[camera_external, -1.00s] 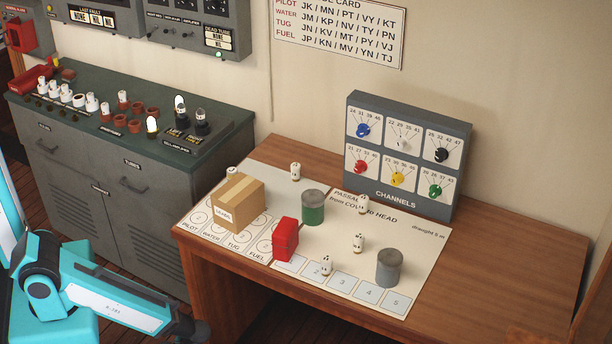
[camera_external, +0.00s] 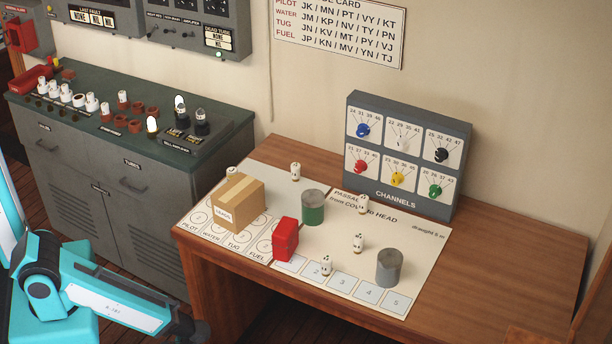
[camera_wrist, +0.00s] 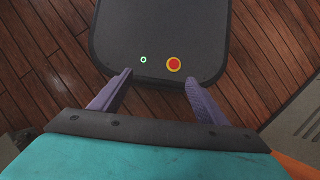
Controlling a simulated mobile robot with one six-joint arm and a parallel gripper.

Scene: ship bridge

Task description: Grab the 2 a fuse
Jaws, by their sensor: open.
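Several small white fuse-like cylinders (camera_external: 92,103) stand in rows on the green top of the grey cabinet at the left in the external view. Several reddish-brown round pieces (camera_external: 120,121) sit beside them. Ratings are too small to read, so I cannot tell which is the 2 A fuse. My gripper (camera_wrist: 159,79) is open and empty in the wrist view, its two purple fingers apart over a dark rounded panel. No fuse shows there. In the external view my arm is low at the left, in front of the cabinet, and its fingers cannot be made out.
A channels panel (camera_external: 408,155) stands behind. Two dark-based lamps (camera_external: 201,122) stand at the cabinet top's right end.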

